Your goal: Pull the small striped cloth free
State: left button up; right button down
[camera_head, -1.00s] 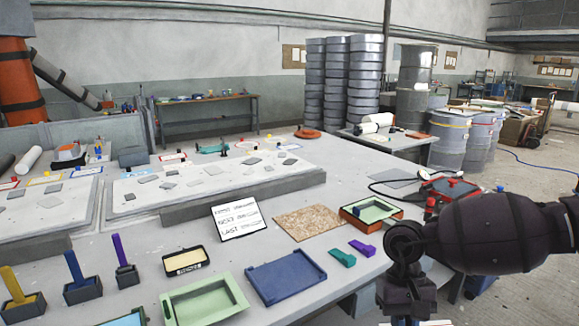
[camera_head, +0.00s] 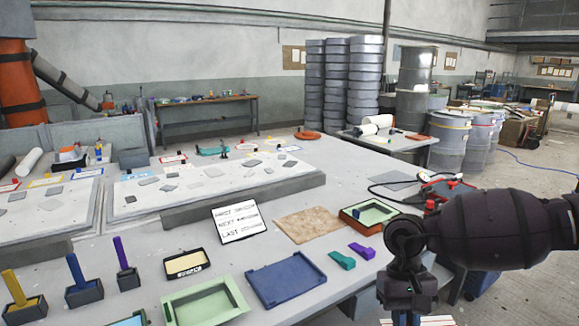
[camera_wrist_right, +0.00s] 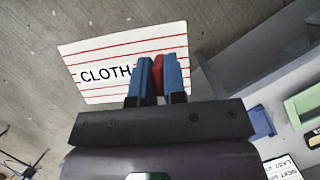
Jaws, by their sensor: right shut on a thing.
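The small striped cloth (camera_wrist_right: 100,48) is white with red lines and the word CLOTH, and looks flat in the right wrist view. A strip of it shows at the bottom edge of the head view (camera_head: 437,321). My right gripper (camera_wrist_right: 158,62) is shut on a red tab (camera_wrist_right: 158,68) in front of the cloth's right part. Its blue fingers hide part of the cloth. I cannot tell how the tab joins the cloth, or what lies beneath. In the head view, the gripper's fingertips are cut off. My left gripper is not in view.
The grey table (camera_head: 355,282) lies left of my right arm, holding a blue tray (camera_head: 285,278), a green mould (camera_head: 205,301) and green and purple pieces. A red-handled item (camera_head: 440,190) with a black cable is at its right edge. Bare floor shows around the cloth.

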jog(key=shift+r+p, duration=0.3)
jog(key=shift+r, duration=0.4)
jog(key=shift+r+p, duration=1.15)
jog(key=shift+r, duration=1.3)
